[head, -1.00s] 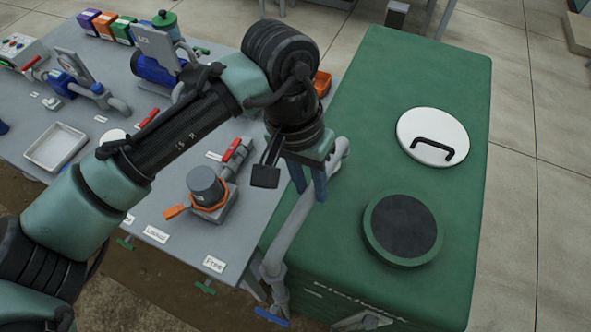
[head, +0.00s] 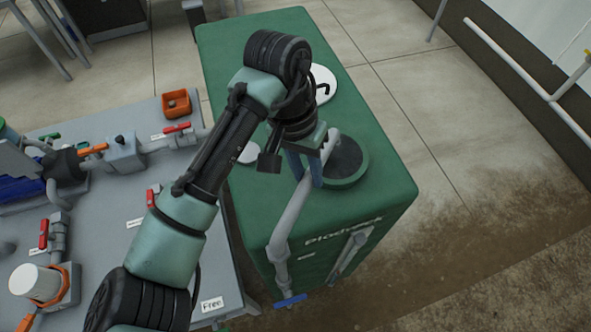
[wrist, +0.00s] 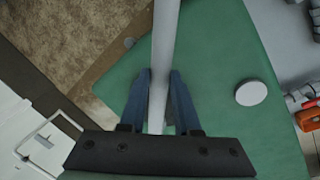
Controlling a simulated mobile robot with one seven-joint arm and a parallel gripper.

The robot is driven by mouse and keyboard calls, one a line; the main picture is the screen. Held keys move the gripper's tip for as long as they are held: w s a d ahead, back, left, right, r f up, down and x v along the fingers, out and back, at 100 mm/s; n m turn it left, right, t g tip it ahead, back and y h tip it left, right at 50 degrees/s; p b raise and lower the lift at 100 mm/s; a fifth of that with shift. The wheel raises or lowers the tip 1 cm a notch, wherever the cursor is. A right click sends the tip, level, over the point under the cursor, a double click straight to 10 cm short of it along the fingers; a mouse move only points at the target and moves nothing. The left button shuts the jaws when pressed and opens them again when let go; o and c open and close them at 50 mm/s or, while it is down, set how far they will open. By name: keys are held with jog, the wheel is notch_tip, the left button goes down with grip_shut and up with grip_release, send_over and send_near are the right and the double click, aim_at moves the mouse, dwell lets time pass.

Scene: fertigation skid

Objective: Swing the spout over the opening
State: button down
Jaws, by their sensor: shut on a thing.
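The spout (head: 291,215) is a long grey pipe rising from an elbow at the front left of the green tank (head: 285,195). My gripper (head: 313,183) is shut around the spout near its outer end; in the wrist view the spout (wrist: 165,40) runs between both blue fingers. The opening (head: 352,168) is a dark round disc in a raised green rim on the tank top. The spout's outer end shows against the opening's left and far edge. My gripper hides part of both, and I cannot tell exactly where the tip sits above it. The opening is not clear in the wrist view.
A white lid (head: 322,76) with a black handle lies on the tank behind my gripper. A small white disc (head: 249,153) lies left of it. The bench (head: 120,270) at left carries valves, a pump and an orange tray (head: 176,102). Floor right of the tank is clear.

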jog(key=shift+s+d+m, duration=0.25)
jog(key=shift+d+m, duration=0.1)
jog(key=shift+m, duration=0.05)
jog(key=shift+d, duration=0.1)
jog(key=c, duration=0.6)
grip_release()
jog(key=shift+d, duration=0.1)
jog(key=shift+c, duration=0.2)
jog(key=shift+w+a+r, duration=0.1)
jog(key=shift+a+r, duration=0.1)
jog(key=shift+r, duration=0.1)
notch_tip(320, 180, up, 12)
jog(key=w+a, duration=0.1)
jog(key=shift+a+b, duration=0.4)
jog(key=shift+b, duration=0.05)
jog(key=shift+w, duration=0.1)
